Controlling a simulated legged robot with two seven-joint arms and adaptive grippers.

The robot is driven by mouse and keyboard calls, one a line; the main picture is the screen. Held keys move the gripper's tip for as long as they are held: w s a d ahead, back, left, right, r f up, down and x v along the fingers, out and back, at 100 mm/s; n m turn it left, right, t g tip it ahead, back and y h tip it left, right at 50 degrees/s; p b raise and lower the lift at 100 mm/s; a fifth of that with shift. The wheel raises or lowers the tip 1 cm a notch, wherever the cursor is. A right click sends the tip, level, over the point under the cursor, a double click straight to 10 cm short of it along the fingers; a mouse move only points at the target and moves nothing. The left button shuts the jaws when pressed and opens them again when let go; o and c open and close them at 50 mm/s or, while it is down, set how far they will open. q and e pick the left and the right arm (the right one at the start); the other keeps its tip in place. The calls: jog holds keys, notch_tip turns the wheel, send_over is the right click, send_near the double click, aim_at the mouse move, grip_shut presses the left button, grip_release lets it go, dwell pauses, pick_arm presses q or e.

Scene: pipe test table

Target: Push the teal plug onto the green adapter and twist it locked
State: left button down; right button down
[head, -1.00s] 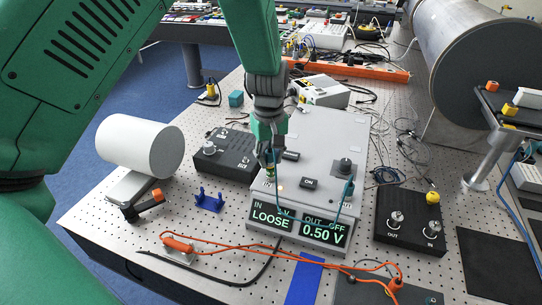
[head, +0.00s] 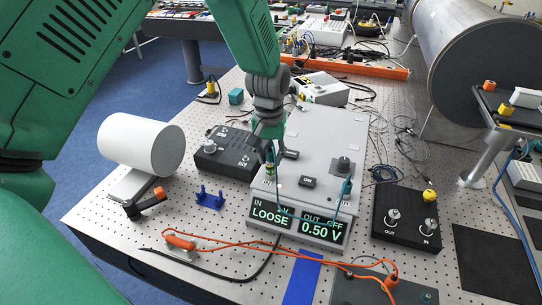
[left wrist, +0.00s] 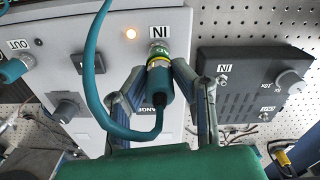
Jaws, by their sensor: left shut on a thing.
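The teal plug (left wrist: 161,85) sits between the two fingers of my left gripper (left wrist: 175,88), which is shut on it. The plug is lined up with the green adapter (left wrist: 159,61), a green and yellow ring at the IN socket of the grey box; whether they are locked cannot be told. A teal cable curves from the plug's rear. In the head view my left gripper (head: 272,152) is over the box's front left, with the plug end (head: 269,172) below it. The box display (head: 270,216) reads LOOSE and the other one reads OUT OFF 0.50 V. My right gripper is not in view.
A second teal plug (head: 347,187) is on the box's OUT side. Black boxes stand left (head: 227,155) and right (head: 407,219). A white cylinder (head: 140,146) and a blue bracket (head: 208,197) are at left. Orange cables (head: 250,243) lie in front.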

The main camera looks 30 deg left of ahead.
pick_arm(q)
jog(key=m, duration=0.3)
jog(key=shift+m, duration=0.9)
jog(key=c, duration=1.3)
grip_release()
jog(key=shift+f, duration=0.1)
jog(key=shift+o, duration=0.2)
jog(key=r, duration=1.2)
jog(key=shift+w+a, duration=0.15)
jog(key=shift+a, duration=0.05)
jog(key=shift+f, duration=0.1)
